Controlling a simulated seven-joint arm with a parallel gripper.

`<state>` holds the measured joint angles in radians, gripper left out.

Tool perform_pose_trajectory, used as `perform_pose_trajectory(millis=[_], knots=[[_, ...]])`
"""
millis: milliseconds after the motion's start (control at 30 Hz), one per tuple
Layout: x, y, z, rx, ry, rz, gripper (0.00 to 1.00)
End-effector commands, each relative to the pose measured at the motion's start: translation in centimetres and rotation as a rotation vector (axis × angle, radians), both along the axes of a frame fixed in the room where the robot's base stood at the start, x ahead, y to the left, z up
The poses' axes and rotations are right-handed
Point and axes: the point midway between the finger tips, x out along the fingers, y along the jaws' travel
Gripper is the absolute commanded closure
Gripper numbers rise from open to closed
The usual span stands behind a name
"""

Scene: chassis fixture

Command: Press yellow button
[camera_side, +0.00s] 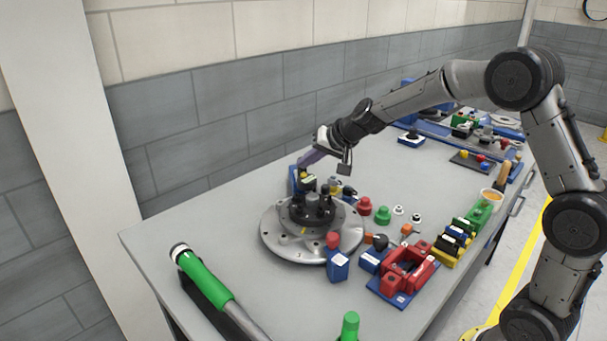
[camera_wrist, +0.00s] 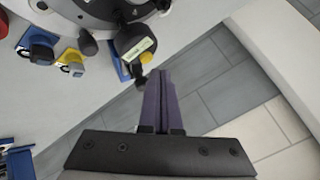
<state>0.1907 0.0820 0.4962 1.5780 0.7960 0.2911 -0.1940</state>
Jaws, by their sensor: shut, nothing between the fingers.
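A yellow button (camera_wrist: 145,58) shows in the wrist view, at the end of a dark block with a pale label (camera_wrist: 137,48). In the side view the yellow button (camera_side: 302,176) is small, behind the round grey fixture. My gripper has purple fingers held together with nothing between them; their tips (camera_wrist: 160,73) end just right of and below the button in the wrist view. In the side view my gripper (camera_side: 306,162) reaches down close above the button. I cannot tell whether the tips touch it.
A round metal chassis plate (camera_side: 278,247) with dark knobs stands nearby. Blue and yellow parts (camera_wrist: 70,62) lie left in the wrist view. Red and green knobs (camera_side: 382,215) and a red fixture (camera_side: 403,276) sit right of the plate. The table edge is close behind the button.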

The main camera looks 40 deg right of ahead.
Motion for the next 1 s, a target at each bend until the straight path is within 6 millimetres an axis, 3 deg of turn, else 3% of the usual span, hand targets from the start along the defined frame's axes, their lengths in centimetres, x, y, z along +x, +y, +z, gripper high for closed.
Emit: perform_pose_trajectory(millis=[1000], knots=[[0.01, -0.01, -0.84, 0.0, -0.001, -0.001, 1.0]])
